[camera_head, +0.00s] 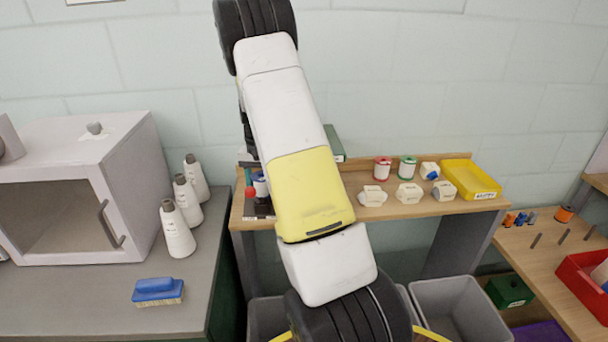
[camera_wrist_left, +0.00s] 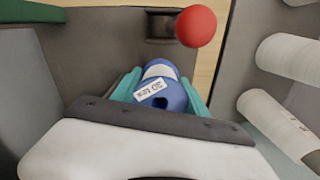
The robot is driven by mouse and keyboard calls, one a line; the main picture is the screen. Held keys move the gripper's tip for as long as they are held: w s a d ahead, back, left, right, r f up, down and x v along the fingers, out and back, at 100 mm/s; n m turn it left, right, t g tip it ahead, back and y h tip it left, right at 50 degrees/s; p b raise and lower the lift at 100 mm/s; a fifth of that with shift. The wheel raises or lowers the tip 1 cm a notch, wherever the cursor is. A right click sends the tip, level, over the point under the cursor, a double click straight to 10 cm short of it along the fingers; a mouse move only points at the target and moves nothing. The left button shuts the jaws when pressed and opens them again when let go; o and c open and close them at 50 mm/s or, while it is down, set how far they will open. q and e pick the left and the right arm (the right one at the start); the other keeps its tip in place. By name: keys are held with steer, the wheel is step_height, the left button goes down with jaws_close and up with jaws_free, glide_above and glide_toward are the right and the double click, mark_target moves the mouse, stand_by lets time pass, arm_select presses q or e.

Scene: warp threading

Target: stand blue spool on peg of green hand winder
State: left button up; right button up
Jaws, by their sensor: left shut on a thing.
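The blue spool (camera_wrist_left: 172,92), with a white band and a "20 tex" label, is held between the teal fingers of my left gripper (camera_wrist_left: 158,92) in the wrist view. Part of it shows beside my arm in the head view (camera_head: 261,186). A red ball knob (camera_wrist_left: 196,26) is close beyond the spool, apparently on the hand winder, and also shows in the head view (camera_head: 249,192). A green part (camera_head: 335,143) shows behind my arm; I cannot tell if it belongs to the winder. I cannot make out the peg, or whether the spool touches it. My right gripper is out of view.
The wooden shelf (camera_head: 440,207) also holds a red spool (camera_head: 382,168), a green spool (camera_head: 407,167), several white pieces and a yellow tray (camera_head: 470,180). My arm hides the shelf's middle.

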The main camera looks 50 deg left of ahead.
arm_select(q)
steer(key=shift+f, duration=0.15)
steer(key=o, duration=1.5)
steer(key=shift+c, duration=0.2)
step_height(320, 180, up, 8)
steer(key=shift+f, duration=0.15)
